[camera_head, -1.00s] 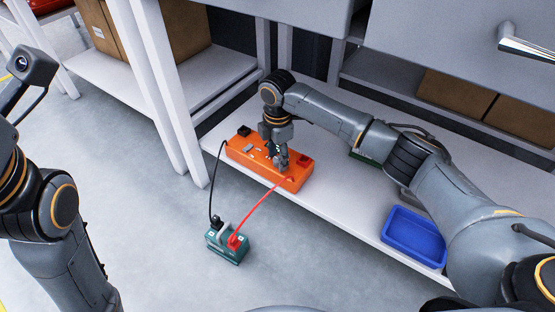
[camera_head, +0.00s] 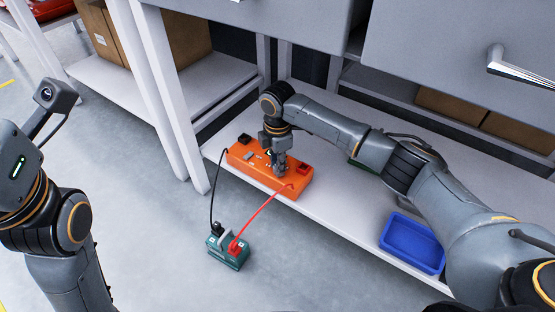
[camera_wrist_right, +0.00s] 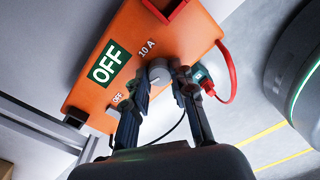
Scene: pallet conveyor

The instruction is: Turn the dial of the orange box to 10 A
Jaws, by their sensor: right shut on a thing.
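The orange box (camera_head: 240,155) lies on the low white shelf. In the right wrist view the orange box (camera_wrist_right: 195,35) carries a large green OFF label, a small OFF mark and a 10 A mark. Its round grey dial (camera_wrist_right: 158,72) sits between these marks; I cannot tell where it points. My right gripper (camera_head: 280,170) reaches down onto the box from above. In the right wrist view my right gripper (camera_wrist_right: 160,80) is shut on the dial, one finger on each side. My left arm is at the left edge, and its gripper does not show.
A green battery-like box (camera_head: 229,253) stands on the floor, joined to the orange box by a black cable (camera_head: 213,190) and a red cable (camera_head: 262,214). A blue bin (camera_head: 412,242) lies right on the shelf (camera_head: 345,220). A drawer handle (camera_head: 520,70) juts out above.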

